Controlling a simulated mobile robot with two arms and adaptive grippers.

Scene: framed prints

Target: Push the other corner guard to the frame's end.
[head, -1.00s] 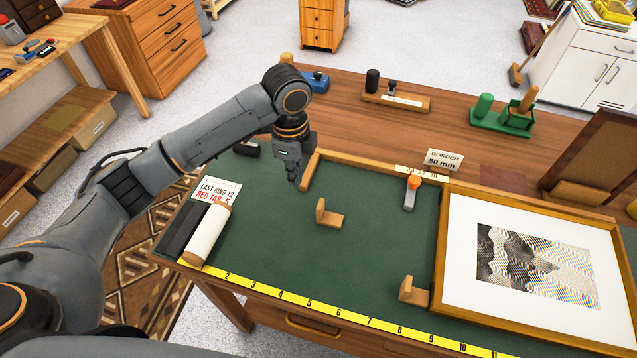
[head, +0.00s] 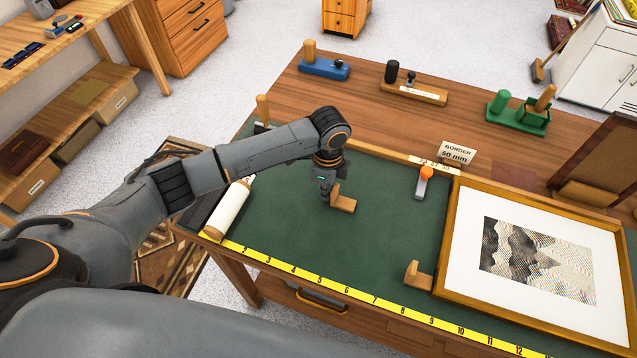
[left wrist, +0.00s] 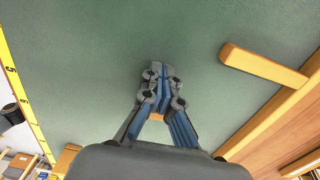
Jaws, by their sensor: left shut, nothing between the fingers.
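One wooden corner guard (head: 344,202) lies on the green mat, left of the framed print (head: 447,240). My left gripper (head: 327,197) is shut and empty, pointing down just left of this guard. I cannot tell whether they touch. The closed fingers show in the left wrist view (left wrist: 156,72), with a small bit of orange wood between the finger links. The other corner guard (head: 418,276) stands beside the frame's left side, near its front corner. The frame lies flat with a grey mountain print in a white mount. My right gripper is not in view.
A yellow ruler (head: 376,298) runs along the front edge. A wooden ledge (head: 385,157) backs the mat, and its end stop (left wrist: 262,66) shows in the left wrist view. An orange-knobbed tool (head: 424,182) stands by the frame. A white roll (head: 228,210) lies left. Mat between guard and frame is clear.

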